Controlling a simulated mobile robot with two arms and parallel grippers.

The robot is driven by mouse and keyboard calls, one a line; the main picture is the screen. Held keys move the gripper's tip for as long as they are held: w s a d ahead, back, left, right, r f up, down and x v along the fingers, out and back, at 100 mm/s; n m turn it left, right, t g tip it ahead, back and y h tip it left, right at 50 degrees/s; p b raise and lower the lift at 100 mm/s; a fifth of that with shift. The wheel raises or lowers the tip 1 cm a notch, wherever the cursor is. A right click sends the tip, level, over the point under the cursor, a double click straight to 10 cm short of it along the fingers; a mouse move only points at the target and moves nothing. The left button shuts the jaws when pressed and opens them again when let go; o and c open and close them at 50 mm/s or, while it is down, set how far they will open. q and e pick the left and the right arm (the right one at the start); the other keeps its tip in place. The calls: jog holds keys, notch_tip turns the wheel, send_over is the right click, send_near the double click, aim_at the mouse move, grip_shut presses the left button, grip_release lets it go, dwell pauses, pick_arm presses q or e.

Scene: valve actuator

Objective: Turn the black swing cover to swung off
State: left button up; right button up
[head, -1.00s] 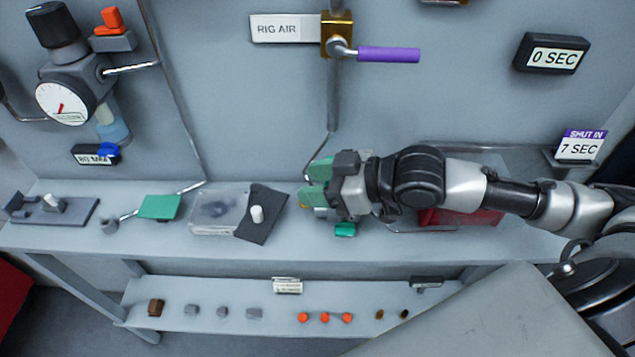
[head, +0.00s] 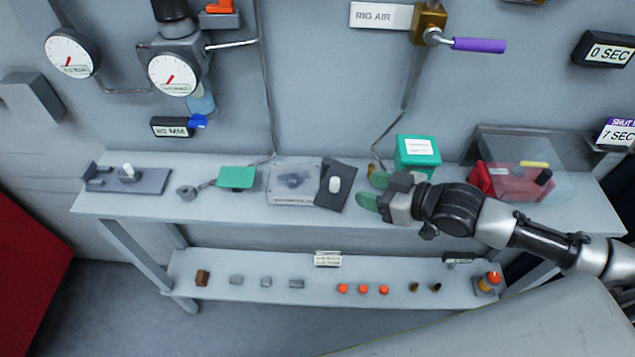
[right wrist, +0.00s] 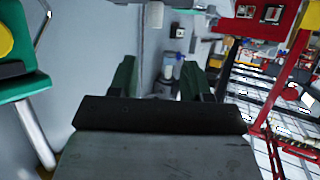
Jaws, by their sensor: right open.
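The black swing cover (head: 327,197) is a dark flat plate with a white knob (head: 335,184). It lies tilted on the bench at the right end of a clear box (head: 290,184) with a dark shape inside. My right gripper (head: 371,190) is just right of the cover, its green fingers pointing left toward it. The fingers are apart and nothing is between them; a gap shows between them and the cover. In the right wrist view the two green fingers (right wrist: 158,78) stand apart, and the cover cannot be made out. My left gripper is not in view.
A teal box (head: 417,155) stands behind my right gripper. A red unit under a clear cover (head: 512,180) is at the right. A green plate (head: 236,178) and a grey fixture (head: 140,182) are at the left. A lower shelf (head: 225,263) holds small parts.

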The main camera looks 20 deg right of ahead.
aim_at(335, 180)
jog(key=w, duration=0.1)
jog(key=w+a+f, duration=0.1)
jog(key=w+f+p, duration=0.1)
jog(key=shift+w+a+f, duration=0.2)
jog(key=shift+w+f, duration=0.05)
jog(key=shift+w, duration=0.05)
jog(key=p+x, duration=0.1)
jog(key=x, duration=0.4)
jog(key=shift+a, duration=0.35)
jog(key=shift+w+a+f, duration=0.1)
jog(key=shift+w+f, duration=0.1)
jog(key=shift+w, duration=0.05)
jog(key=shift+c, duration=1.4)
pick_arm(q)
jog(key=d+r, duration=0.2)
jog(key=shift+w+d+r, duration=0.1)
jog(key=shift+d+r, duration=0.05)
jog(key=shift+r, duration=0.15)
pick_arm(e)
grip_shut()
